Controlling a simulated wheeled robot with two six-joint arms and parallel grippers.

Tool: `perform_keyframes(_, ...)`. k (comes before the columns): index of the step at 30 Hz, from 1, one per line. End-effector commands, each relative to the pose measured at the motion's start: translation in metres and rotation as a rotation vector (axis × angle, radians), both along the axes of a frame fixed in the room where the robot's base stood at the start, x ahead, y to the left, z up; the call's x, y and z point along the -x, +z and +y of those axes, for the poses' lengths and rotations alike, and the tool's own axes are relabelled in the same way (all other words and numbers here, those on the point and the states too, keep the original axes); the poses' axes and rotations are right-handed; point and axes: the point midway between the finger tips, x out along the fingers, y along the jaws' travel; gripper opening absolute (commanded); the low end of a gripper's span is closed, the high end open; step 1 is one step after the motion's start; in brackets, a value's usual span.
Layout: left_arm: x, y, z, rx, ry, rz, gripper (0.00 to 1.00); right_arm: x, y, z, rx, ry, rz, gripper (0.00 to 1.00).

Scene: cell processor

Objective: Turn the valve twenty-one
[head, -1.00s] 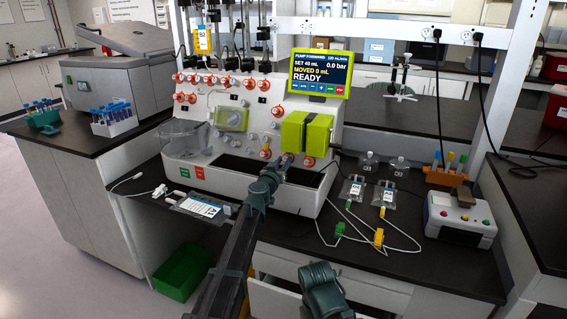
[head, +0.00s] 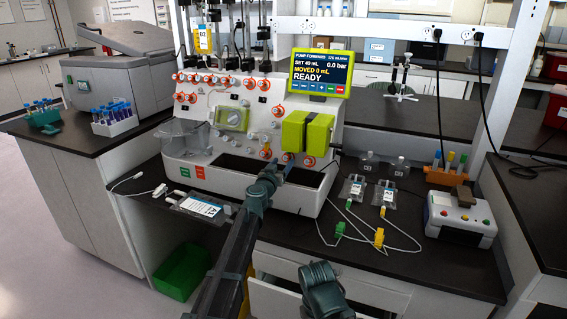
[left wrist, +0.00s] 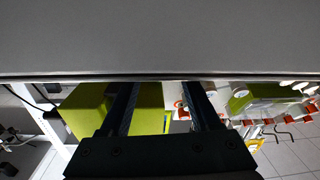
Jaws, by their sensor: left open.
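The cell processor (head: 225,172) is a white bench machine with many orange-ringed valves on its front. I cannot read the valve numbers, so I cannot tell which one is twenty-one. Orange valves (head: 309,161) (head: 288,157) sit low on the panel, below the green pump block (head: 307,133). My left gripper (head: 287,166) is open at the lower front of the panel, just below these valves, with no visible hold on any. In the left wrist view, its two fingers (left wrist: 165,95) are spread, with green block and a bit of orange seen between them.
The screen (head: 320,73) reads READY, MOVED 0 mL. Fluid bags (head: 353,188) with tubing and green and yellow clamps lie on the dark bench to the right. A labelled bag (head: 203,207) lies at the front left. A grey control box (head: 459,218) stands at the right.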

Motion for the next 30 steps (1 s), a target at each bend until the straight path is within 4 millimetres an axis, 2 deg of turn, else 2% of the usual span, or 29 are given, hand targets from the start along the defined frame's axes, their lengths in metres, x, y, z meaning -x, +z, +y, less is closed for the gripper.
perform_keyframes(1,0.011,0.000,0.003,0.000,0.001,0.000,0.63,0.000,0.000,0.000,0.000,0.000,0.000,0.50)
perform_keyframes(15,0.104,0.000,0.028,0.000,0.001,0.000,0.63,0.000,0.000,0.000,0.000,0.000,0.000,0.50)
perform_keyframes(20,0.116,0.000,0.031,0.000,0.000,0.000,0.63,0.000,0.000,0.000,0.000,0.000,0.000,0.50)
perform_keyframes(30,0.116,0.001,0.031,-0.001,-0.003,0.000,0.63,0.000,0.001,0.000,0.000,0.000,0.000,0.50)
